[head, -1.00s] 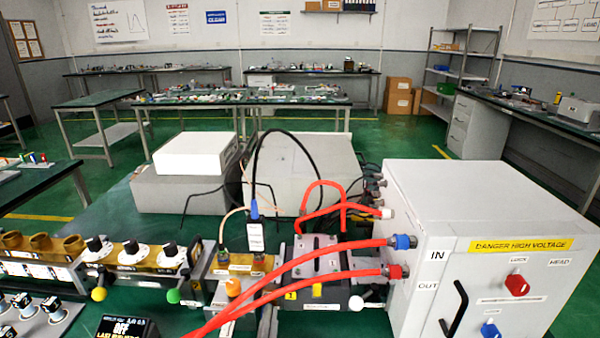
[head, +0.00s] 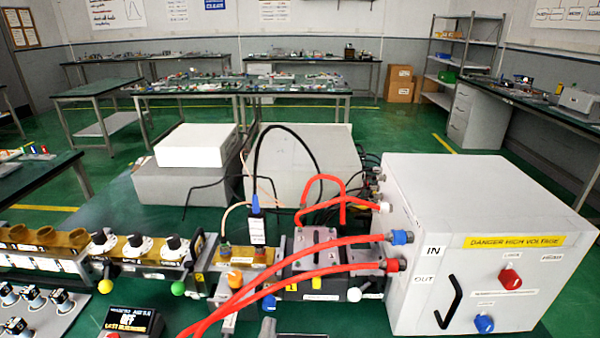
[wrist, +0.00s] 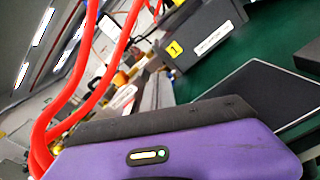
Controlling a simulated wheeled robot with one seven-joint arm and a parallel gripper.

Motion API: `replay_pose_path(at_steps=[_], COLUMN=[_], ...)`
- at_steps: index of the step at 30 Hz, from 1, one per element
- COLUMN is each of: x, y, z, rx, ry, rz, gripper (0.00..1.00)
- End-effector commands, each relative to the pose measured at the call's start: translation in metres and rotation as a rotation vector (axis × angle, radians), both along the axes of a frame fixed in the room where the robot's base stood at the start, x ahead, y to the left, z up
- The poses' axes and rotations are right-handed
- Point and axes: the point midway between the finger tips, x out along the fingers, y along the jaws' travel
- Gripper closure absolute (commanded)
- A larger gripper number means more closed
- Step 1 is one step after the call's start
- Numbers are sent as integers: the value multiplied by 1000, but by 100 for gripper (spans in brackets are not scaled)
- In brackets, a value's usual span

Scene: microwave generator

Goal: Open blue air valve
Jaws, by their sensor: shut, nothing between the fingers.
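On the front of the grey cabinet (head: 480,205) at the right of the head view is a blue knob (head: 484,323), low down. A red knob (head: 510,279) sits above it. The small labels by the knobs are too blurred to read. A blue ball (head: 269,302) also shows beside the metal block in the middle; I cannot tell whether it is a valve handle. My gripper (wrist: 165,118) fills the bottom of the wrist view as a purple body with a dark edge. It is shut and empty. It does not show in the head view, and neither blue part is clear in the wrist view.
Red hoses (head: 330,248) run from the cabinet's IN and OUT ports across the front; they also pass on the left of the wrist view (wrist: 85,75). A black handle (head: 450,302) juts from the cabinet front. A small display (head: 130,325) stands at lower left.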

Motion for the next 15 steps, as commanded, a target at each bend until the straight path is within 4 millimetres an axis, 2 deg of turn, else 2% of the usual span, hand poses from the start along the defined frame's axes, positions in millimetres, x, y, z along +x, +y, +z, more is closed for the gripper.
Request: replay_pose_path(at_steps=[15], x=[-8], y=[0], z=[-5], rx=[1], ry=[1], rz=[2], gripper=[100])
